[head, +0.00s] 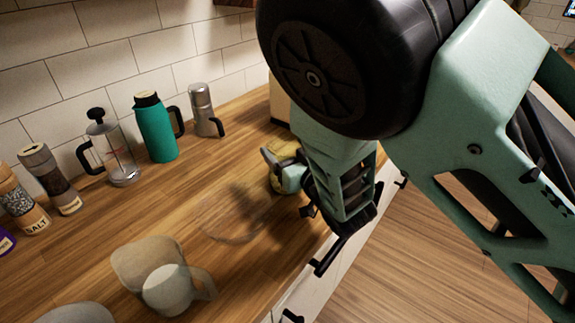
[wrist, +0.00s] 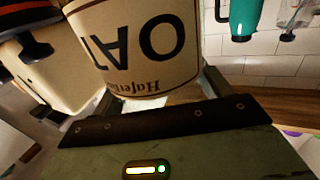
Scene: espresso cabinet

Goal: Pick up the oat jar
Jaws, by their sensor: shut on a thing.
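The oat jar (wrist: 135,45) fills the top middle of the wrist view. It is cream with dark lettering reading OAT, upside down in that picture. My gripper (head: 284,172) is shut on the jar, with its fingers on either side of it in the wrist view. In the head view only a small yellowish patch, likely part of the jar, shows at the fingers; my arm hides the rest. I cannot tell whether the jar touches the counter.
Salt (head: 22,203) and pepper (head: 50,180) mills stand left. Mugs (head: 170,285) stand at front left. A clear round plate (head: 232,218) lies mid-counter.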

